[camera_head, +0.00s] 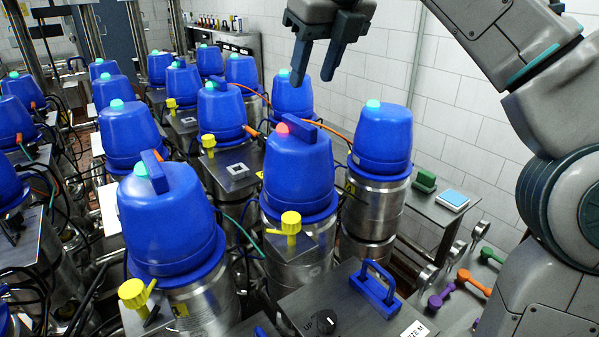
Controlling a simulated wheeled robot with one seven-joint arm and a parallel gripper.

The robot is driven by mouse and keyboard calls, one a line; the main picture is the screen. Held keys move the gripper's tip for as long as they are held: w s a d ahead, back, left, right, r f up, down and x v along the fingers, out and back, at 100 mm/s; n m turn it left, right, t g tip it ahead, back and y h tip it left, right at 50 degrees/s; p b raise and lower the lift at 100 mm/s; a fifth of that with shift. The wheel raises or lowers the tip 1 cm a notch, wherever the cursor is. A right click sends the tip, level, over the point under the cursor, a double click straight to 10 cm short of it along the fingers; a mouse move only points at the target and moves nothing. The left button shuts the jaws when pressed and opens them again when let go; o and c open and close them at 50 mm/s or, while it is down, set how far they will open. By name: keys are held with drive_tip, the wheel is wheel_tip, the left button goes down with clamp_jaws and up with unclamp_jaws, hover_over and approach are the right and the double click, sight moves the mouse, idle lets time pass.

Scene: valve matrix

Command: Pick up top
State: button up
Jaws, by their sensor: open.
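Several blue dome-shaped tops sit on steel cylinders. The nearest-centre top (298,172) has a red-orange light and a dark blue handle bar across its crown. A larger blue top (168,220) at the front left has a teal light and a similar bar. Another blue top (382,143) with a teal light stands to the right. My gripper (312,80) hangs at the top centre, fingers pointing down, open and empty. In the picture it is above the red-lit top and apart from it. The gap in depth is hard to tell.
Yellow valve handles (289,224) stand beside the cylinders. A side shelf (450,208) holds green and light-blue items. Orange and black cables run between the cylinders. White tiled walls stand behind.

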sight(299, 121)
drive_tip(key=shift+x, duration=4.75)
clamp_jaws()
